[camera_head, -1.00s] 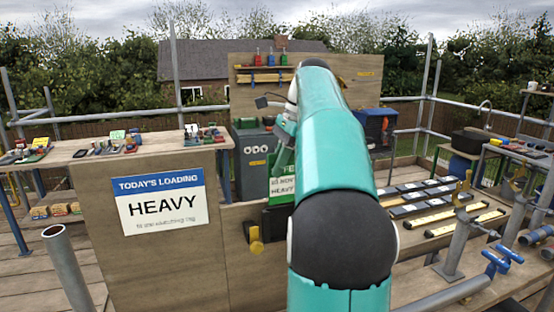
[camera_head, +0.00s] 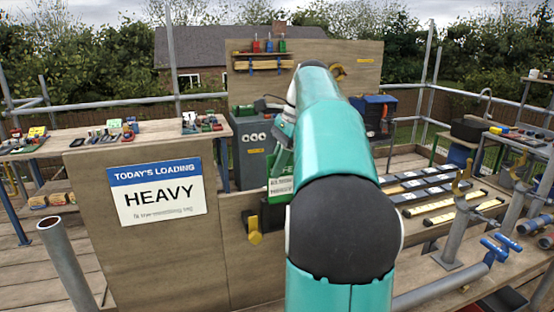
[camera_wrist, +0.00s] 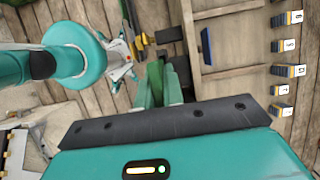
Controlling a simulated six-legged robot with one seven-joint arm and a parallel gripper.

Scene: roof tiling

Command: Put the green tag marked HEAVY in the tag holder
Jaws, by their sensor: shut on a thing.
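The green tag (camera_head: 280,184) with a white lower panel hangs beside my arm in the head view. Its print is too blurred to read now, and my arm hides its right part. My gripper (camera_wrist: 163,82) is shut on the tag, which shows as green edge-on between the fingers in the wrist view. A black holder-like fitting (camera_head: 267,215) is on the wooden panel just below the tag. Whether the tag touches it or sits in it cannot be told.
A sign reading TODAY'S LOADING, HEAVY (camera_head: 158,192) is on the wooden panel at left. A yellow piece (camera_head: 254,230) hangs by the black fitting. A shelf (camera_head: 75,142) with small items is at left. Dark slats and yellow strips (camera_head: 440,205) lie at right.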

